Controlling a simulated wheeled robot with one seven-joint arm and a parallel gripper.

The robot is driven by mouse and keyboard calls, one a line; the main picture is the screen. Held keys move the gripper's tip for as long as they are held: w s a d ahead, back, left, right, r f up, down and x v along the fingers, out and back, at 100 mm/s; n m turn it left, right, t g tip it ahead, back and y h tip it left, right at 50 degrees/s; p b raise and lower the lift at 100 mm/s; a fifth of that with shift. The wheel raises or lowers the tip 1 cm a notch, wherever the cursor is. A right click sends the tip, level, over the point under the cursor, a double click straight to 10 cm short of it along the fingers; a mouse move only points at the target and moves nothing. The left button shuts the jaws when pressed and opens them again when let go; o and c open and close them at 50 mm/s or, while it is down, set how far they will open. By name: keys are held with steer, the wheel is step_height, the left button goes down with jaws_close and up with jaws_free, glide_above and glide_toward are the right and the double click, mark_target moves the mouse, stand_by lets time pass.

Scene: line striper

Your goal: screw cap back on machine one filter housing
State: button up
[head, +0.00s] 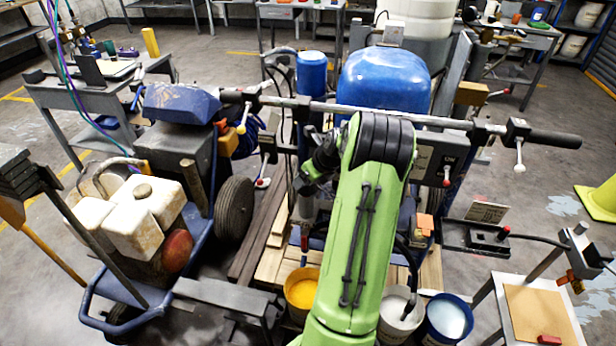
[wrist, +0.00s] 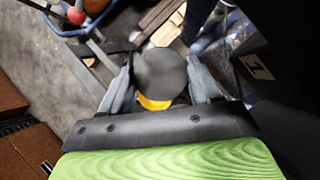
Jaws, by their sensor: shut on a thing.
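In the wrist view my gripper (wrist: 161,82) is shut on a round dark grey cap (wrist: 160,72), with one finger on each side of it. A yellow patch (wrist: 154,103) shows just below the cap's edge; I cannot tell what it belongs to. In the head view my gripper (head: 308,182) is partly hidden beside my green arm, among the machine's parts. A grey cylinder (head: 308,207) stands under it and may be the filter housing. I cannot tell whether the cap touches the housing.
A handlebar (head: 445,120) crosses the machine above my gripper, with a blue tank (head: 385,80) behind. The engine with white tanks (head: 142,215) stands left. A yellow paint bucket (head: 302,288), a white one (head: 398,318) and a blue one (head: 447,320) stand in front.

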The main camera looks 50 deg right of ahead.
steer(key=shift+f, duration=0.2)
steer(key=shift+f, duration=0.35)
steer(key=shift+f, duration=0.25)
steer(key=shift+f, duration=0.2)
steer(key=shift+f, duration=0.3)
stand_by(0.9)
steer(key=o, duration=1.1)
steer(key=shift+f, duration=0.1)
steer(key=shift+c, duration=0.6)
